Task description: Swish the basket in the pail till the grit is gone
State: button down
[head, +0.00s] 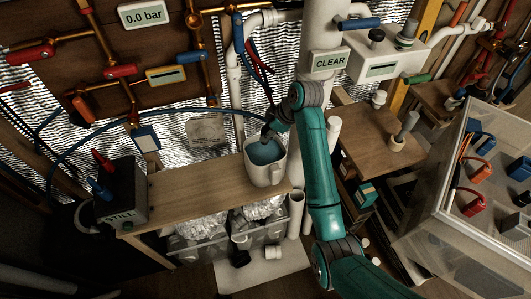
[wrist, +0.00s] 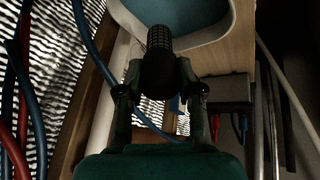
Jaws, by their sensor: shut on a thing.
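The pail (head: 276,176) is a cream-white jug-like vessel on the wooden bench, with blue water (head: 265,153) inside. Its rim and water also show at the top of the wrist view (wrist: 205,18). My gripper (head: 268,133) is at the pail's back rim, in line with the water. In the wrist view my gripper (wrist: 160,78) is shut on the basket (wrist: 160,40), a dark mesh-textured cylinder. The basket's far end overlaps the pail rim in that view; I cannot tell if it touches the water. Grit is too small to make out.
A grey box marked STILL (head: 122,195) stands at the bench's left end. A gauge reads 0.0 bar (head: 144,15). A clear bin (head: 215,245) sits below. The bench (head: 195,188) is bare left of the pail.

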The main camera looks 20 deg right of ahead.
jog(key=shift+r, duration=4.15)
